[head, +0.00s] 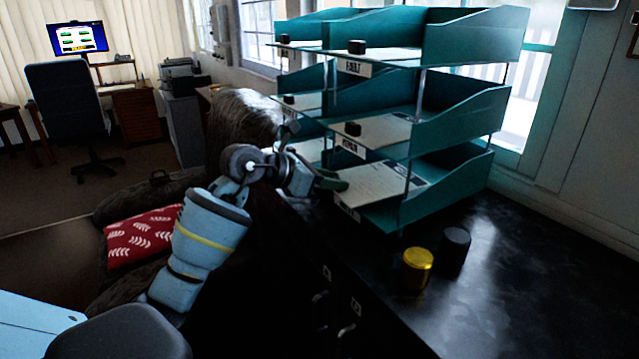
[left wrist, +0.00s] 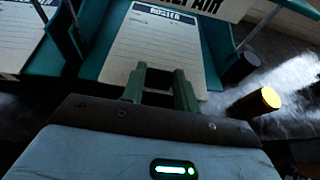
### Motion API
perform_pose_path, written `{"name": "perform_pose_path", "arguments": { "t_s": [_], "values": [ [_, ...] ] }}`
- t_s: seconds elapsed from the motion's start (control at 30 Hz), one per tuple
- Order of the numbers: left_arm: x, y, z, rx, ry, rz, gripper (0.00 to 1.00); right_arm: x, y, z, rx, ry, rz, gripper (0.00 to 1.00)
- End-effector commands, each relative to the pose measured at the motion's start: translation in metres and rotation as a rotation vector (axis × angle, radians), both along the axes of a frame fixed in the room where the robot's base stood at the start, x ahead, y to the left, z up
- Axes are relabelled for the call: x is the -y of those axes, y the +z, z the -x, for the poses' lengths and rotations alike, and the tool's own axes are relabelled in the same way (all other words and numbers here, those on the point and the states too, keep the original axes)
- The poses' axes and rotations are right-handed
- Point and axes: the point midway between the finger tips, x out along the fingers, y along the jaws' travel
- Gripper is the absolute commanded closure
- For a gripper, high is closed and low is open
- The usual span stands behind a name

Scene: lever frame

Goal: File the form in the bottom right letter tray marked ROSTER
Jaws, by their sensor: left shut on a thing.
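The form (head: 378,184) is a white ruled sheet, headed ROSTER in the left wrist view (left wrist: 152,45). It lies mostly inside the bottom right tray (head: 450,187), a teal tray with a sloped side wall. The tray's front label (head: 347,212) is partly hidden and I cannot read it. My left gripper (head: 328,182) is shut on the form's near edge at the tray's open front. Its green fingers also show in the left wrist view (left wrist: 159,88). My right gripper is not in view.
The middle right tray (head: 455,110), marked REPAIR, is close above; the top right tray (head: 480,38) is marked FAULT. More trays stand to the left. A yellow cylinder (head: 417,268) and a dark cylinder (head: 454,250) stand on the black counter (head: 530,290), right of the gripper.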

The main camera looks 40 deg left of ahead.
Motion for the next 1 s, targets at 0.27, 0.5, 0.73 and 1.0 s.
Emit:
{"name": "perform_pose_path", "arguments": {
  "t_s": [0.27, 0.5, 0.73, 1.0],
  "values": [
    [0.007, -0.016, -0.019, -0.005, 0.001, -0.001, 0.96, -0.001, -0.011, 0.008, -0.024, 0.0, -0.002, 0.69],
    [0.01, -0.018, -0.025, -0.003, 0.001, -0.001, 0.96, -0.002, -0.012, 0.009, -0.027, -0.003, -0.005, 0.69],
    [0.01, -0.018, -0.025, -0.002, 0.001, -0.001, 0.96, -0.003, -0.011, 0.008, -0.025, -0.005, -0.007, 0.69],
    [0.01, -0.019, -0.025, -0.002, 0.001, -0.001, 0.96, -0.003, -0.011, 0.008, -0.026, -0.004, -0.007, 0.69]
  ]
}}
